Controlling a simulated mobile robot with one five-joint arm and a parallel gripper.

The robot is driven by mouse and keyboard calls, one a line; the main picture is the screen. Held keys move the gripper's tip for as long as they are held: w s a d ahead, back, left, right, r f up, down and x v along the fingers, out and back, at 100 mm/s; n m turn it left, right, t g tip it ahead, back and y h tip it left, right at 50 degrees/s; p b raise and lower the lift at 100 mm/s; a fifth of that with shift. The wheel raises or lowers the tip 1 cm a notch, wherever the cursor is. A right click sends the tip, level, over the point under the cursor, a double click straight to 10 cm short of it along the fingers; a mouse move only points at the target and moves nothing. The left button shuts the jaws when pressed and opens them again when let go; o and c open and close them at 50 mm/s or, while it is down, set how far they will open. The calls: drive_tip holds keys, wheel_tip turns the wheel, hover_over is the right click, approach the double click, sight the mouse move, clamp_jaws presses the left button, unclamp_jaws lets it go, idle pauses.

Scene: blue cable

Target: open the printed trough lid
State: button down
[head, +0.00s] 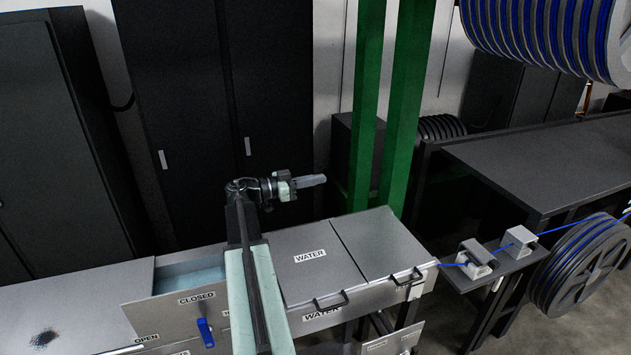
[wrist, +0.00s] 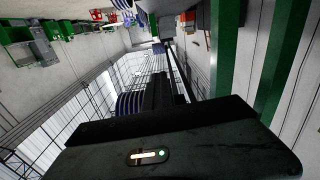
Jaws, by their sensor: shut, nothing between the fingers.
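The grey lid printed "WATER" (head: 308,258) lies flat and closed on the trough in the head view. A dark handle (head: 331,301) sits at its front edge. A second, plain lid (head: 375,243) lies flat beside it on the right, with its own dark handle (head: 407,277). My gripper (head: 322,180) is shut and empty, pointing right, in the air above the trough's back side. It is apart from both lids and handles. My arm hides the printed lid's left edge. The wrist view looks out into the hall and shows neither lid.
Left of my arm, an uncovered trough section (head: 190,276) shows pale blue inside. A blue lever (head: 205,332) sits between OPEN and CLOSED labels. Green posts (head: 402,105) rise behind the trough. Blue cable (head: 570,227) runs through guide blocks (head: 475,258) at the right.

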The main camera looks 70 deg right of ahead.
idle(0.3)
drive_tip(key=c, duration=1.5)
unclamp_jaws()
drive_tip(key=v, duration=0.7)
drive_tip(key=shift+w+a, duration=0.25)
drive_tip(key=shift+w, duration=0.05)
drive_tip(key=shift+c, duration=0.2)
